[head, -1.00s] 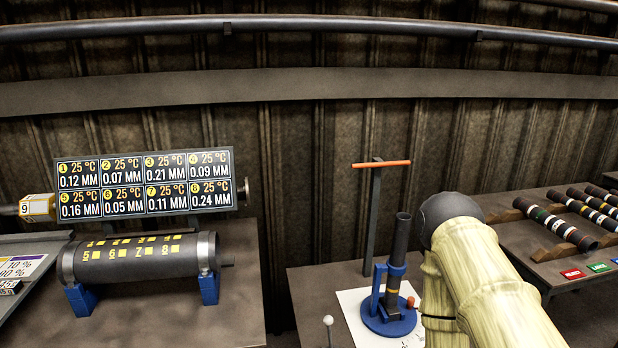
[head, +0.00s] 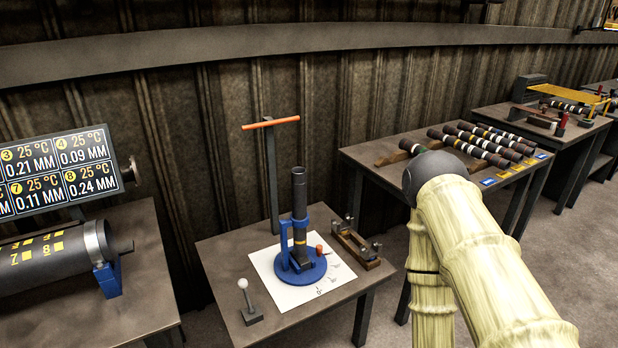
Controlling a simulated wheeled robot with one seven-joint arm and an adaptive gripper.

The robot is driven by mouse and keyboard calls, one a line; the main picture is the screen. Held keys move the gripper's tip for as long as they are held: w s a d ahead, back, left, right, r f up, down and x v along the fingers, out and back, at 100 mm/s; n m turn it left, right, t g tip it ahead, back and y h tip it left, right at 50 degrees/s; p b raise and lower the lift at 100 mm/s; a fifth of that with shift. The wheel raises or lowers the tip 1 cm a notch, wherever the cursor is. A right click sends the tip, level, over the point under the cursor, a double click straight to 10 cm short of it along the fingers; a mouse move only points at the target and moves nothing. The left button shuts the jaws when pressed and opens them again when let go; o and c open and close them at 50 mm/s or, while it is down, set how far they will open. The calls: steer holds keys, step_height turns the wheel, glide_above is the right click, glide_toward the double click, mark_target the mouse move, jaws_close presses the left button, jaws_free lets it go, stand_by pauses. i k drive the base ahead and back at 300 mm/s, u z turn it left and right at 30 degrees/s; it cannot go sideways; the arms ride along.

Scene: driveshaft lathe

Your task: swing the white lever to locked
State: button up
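A small lever with a white ball knob (head: 243,284) stands on a dark base at the front left corner of the middle table (head: 217,251). Its rod leans slightly to the left. I see no readable locked mark beside it. To its right, a blue stand (head: 307,265) holds a dark upright shaft (head: 299,192) on a white sheet (head: 288,297). My arm fills the right side of the head view, to the right of the table. My gripper is not in the picture.
A post with an orange bar (head: 271,122) rises at the table's back. A small wooden cradle (head: 356,246) sits on its right side. Left stands a table with a large cylinder (head: 50,253) and a readout panel (head: 60,172). Right, a table holds several banded shafts (head: 470,150).

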mark_target(242, 283)
steer(key=k, duration=1)
steer(key=u, duration=1.1)
steer(key=i, duration=1.7)
steer(key=z, duration=0.85)
